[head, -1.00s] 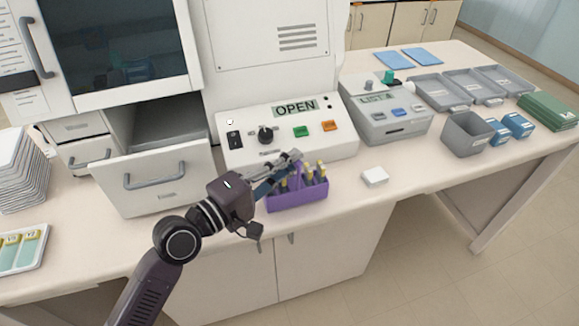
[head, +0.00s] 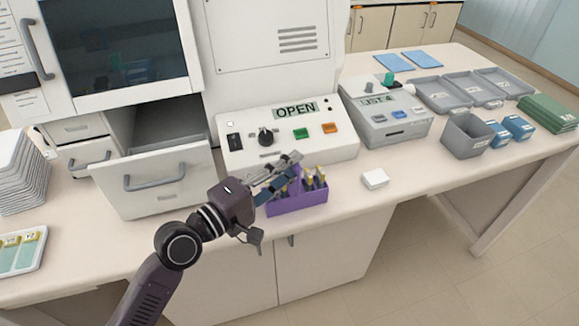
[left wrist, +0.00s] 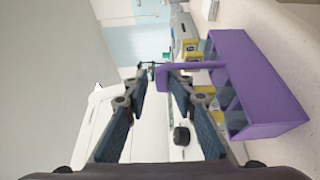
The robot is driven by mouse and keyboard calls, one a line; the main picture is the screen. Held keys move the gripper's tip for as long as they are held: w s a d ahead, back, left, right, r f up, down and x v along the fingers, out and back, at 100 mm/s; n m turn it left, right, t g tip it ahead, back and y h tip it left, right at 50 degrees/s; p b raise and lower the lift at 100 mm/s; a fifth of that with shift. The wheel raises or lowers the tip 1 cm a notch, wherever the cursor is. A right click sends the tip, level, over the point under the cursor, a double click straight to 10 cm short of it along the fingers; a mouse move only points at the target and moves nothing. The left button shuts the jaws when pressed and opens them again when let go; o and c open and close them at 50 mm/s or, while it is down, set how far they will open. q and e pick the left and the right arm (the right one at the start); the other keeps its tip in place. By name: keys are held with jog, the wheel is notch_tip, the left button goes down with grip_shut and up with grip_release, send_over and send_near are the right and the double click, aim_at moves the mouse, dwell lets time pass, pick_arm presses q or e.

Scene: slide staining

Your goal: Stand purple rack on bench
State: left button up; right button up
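The purple rack (head: 300,203) stands upright on the bench in front of the machine's panel, near the front edge. Several yellow-capped bottles sit in it. In the left wrist view the rack (left wrist: 262,90) lies to the right, turned sideways, with its handle (left wrist: 161,77) reaching between my fingers. My left gripper (head: 290,165) is over the rack's left part and hides some of it. In the left wrist view its fingers (left wrist: 160,92) are spread, one on each side of the handle, with gaps visible. My right gripper is out of view.
The machine panel (head: 285,135) reading OPEN is close behind the rack. An open drawer (head: 155,180) juts out at the left. A small white block (head: 375,178) lies right of the rack. A grey bin (head: 467,137) stands further right. Bench between block and bin is clear.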

pick_arm(q)
jog(key=shift+f, duration=0.1)
jog(key=b+v, duration=0.4)
jog(key=v, duration=0.8)
